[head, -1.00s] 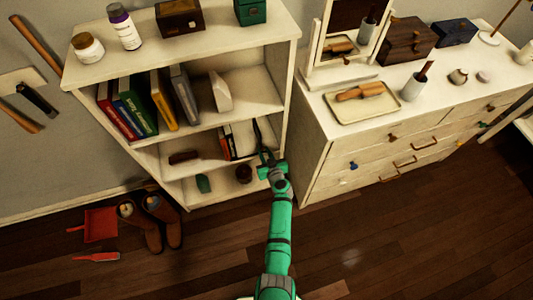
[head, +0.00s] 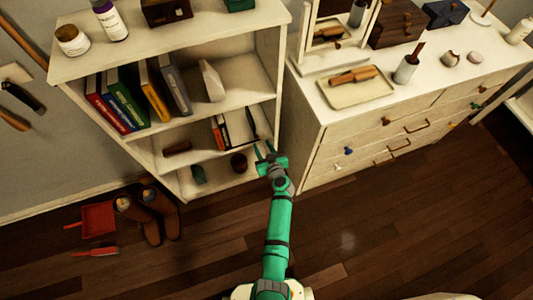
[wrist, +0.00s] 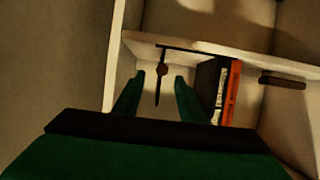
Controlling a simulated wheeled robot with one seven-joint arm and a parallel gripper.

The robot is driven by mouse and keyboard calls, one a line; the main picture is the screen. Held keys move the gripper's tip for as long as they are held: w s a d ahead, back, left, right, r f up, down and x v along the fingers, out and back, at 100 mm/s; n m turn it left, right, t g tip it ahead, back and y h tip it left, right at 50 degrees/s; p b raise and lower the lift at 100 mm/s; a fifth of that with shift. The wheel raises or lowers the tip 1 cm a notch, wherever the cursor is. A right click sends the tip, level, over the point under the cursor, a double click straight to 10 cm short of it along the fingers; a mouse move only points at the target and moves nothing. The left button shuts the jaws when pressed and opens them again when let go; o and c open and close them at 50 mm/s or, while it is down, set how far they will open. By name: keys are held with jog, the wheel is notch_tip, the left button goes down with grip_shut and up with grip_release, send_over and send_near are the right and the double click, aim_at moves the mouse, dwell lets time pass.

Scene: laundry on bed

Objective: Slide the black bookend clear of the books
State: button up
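The black bookend (head: 253,123) stands on the middle shelf, to the right of the books (head: 219,132), with a visible gap between them. In the wrist view the bookend (wrist: 157,92) shows as a thin dark upright, with a dark strip along the shelf edge. The orange and dark books (wrist: 222,92) are to its right there. My gripper (head: 265,150) is at the shelf's front right. In the wrist view my gripper (wrist: 158,97) is open, its green fingers apart on either side of the upright. Whether either finger touches it is unclear.
The bookcase's right side wall (head: 282,75) is close to my gripper. A brown item (head: 177,148) lies left of the books. The white dresser (head: 340,125) is at the right. Shoes (head: 152,212) and a red dustpan (head: 98,219) are on the floor.

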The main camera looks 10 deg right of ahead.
jog(key=v, duration=0.6)
jog(key=shift+w, duration=0.1)
dwell(0.3)
jog(key=s+a+r+m+h, duration=0.2)
jog(key=s, duration=1)
jog(key=s+a+r+m+h, duration=0.1)
jog(key=s+a+h, duration=0.15)
jog(key=s, duration=0.95)
jog(key=s+r+t, duration=0.1)
jog(key=s+r, duration=0.6)
jog(key=r, duration=0.4)
jog(key=s+a+r+t+y, duration=0.1)
jog(key=s+r, duration=0.7)
jog(key=r, duration=0.4)
jog(key=shift+a+r, duration=0.15)
jog(key=shift+r, duration=0.15)
